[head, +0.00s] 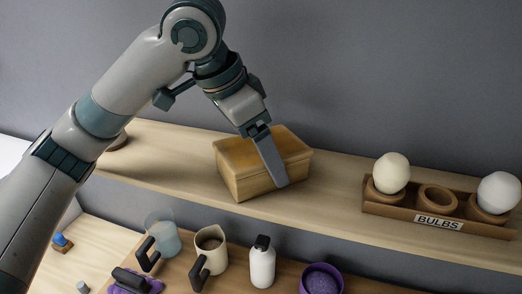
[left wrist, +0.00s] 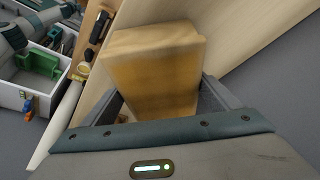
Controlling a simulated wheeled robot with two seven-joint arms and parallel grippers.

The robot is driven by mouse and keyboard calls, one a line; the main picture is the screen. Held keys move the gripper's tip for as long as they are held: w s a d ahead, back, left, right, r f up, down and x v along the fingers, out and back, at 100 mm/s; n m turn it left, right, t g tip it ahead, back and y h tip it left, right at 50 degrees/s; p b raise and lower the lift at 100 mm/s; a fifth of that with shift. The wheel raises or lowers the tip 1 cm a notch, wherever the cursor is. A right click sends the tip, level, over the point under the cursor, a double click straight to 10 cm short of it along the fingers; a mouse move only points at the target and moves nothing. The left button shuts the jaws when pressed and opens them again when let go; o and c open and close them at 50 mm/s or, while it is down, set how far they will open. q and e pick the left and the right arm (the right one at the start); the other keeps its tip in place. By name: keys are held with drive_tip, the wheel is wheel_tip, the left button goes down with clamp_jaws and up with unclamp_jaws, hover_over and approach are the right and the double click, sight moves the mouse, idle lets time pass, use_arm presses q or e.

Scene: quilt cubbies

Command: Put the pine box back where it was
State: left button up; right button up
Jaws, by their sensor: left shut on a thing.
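My right gripper is in neither view.
A bulb rack (head: 385,207) labelled BULBS stands right on the shelf (head: 330,215), with white bulbs in its two outer rings and the middle ring empty. Below are a clear mug (head: 163,238), a cream mug (head: 210,244), a white bottle (head: 262,265) and a purple bowl (head: 321,280).

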use_arm(q)
drive_tip(key=o, duration=1.4)
drive_tip(key=shift+o, duration=0.2)
drive_tip(key=shift+a+r+b, duration=0.15)
drive_tip(key=shift+r+b, duration=0.15)
drive_tip(key=shift+r, duration=0.1)
drive_tip(key=b+v, duration=0.3)
drive_tip(key=v, duration=0.7)
drive_tip(key=shift+s+b, duration=0.1)
drive_tip(key=shift+b, duration=0.2)
drive_tip(key=shift+s+a+r, duration=0.1)
drive_tip(key=shift+a+r, duration=0.1)
drive_tip(key=shift+r, duration=0.45)
